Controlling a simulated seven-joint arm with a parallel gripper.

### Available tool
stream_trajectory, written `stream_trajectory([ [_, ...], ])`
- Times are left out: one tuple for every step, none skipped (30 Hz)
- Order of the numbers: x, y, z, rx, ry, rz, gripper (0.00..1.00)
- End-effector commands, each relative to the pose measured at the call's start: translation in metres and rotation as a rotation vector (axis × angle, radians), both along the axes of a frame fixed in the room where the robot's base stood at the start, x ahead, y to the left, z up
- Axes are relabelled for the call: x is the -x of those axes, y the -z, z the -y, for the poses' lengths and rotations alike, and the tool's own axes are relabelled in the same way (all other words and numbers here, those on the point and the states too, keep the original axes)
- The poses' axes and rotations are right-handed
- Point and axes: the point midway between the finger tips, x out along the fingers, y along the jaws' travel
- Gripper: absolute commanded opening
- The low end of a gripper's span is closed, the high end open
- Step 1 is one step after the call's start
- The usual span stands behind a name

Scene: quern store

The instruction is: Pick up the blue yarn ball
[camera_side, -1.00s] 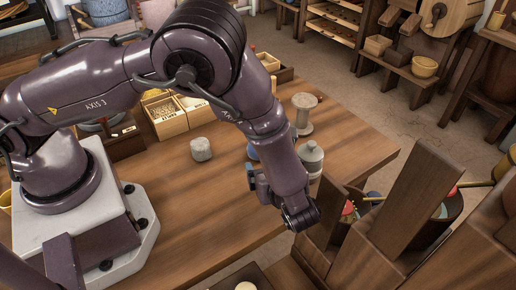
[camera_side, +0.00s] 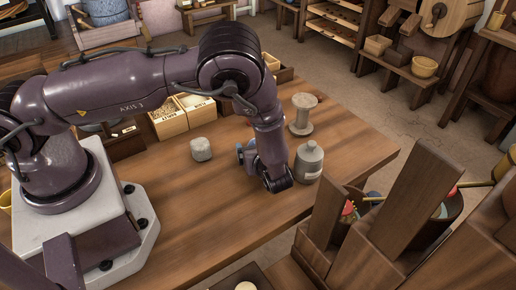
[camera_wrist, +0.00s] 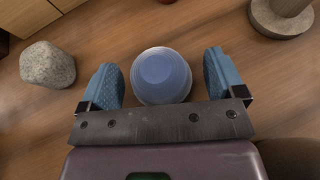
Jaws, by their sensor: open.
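The blue yarn ball (camera_wrist: 161,76) rests on the wooden table in the wrist view, between the two blue fingers of my gripper (camera_wrist: 162,62). The gripper is open, with a visible gap on each side of the ball. Whether the fingers are down at the ball's height is hard to tell from above. In the side view my wrist hides most of the ball and the fingers; only a bit of blue shows at its left edge.
A grey stone (camera_side: 202,149) lies left of the gripper, also in the wrist view (camera_wrist: 47,64). Wooden boxes (camera_side: 168,118) stand at the back. The front table area is clear.

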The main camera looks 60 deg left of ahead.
Motion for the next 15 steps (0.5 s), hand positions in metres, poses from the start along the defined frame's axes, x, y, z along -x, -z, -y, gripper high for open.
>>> stream_trajectory([
  [-0.0008,0.0016,-0.0032,0.0,-0.001,0.0,0.89],
  [-0.0012,0.0019,-0.0039,0.0,0.0,0.0,0.89],
  [-0.0013,0.0019,-0.004,0.001,0.0,0.0,0.89],
  [-0.0014,0.0018,-0.0039,0.001,0.0,0.0,0.89],
  [-0.0013,0.0017,-0.0037,0.001,0.0,0.0,0.89],
  [-0.0013,0.0016,-0.0037,0.0,0.0,0.0,0.89],
  [-0.0013,0.0016,-0.0037,0.0,0.0,0.0,0.89],
  [-0.0013,0.0016,-0.0036,0.0,0.0,0.0,0.82],
  [-0.0013,0.0016,-0.0036,0.0,0.0,0.0,0.73],
  [-0.0012,0.0015,-0.0035,0.0,0.0,0.0,0.66],
  [-0.0011,0.0015,-0.0035,0.0,0.0,0.0,0.59],
  [-0.0011,0.0015,-0.0035,0.0,0.0,0.0,0.5],
  [-0.0011,0.0015,-0.0034,0.0,0.0,0.0,0.43],
  [-0.0011,0.0015,-0.0034,0.0,0.0,0.0,0.37],
  [-0.0011,0.0015,-0.0034,0.0,0.0,0.0,0.37],
])
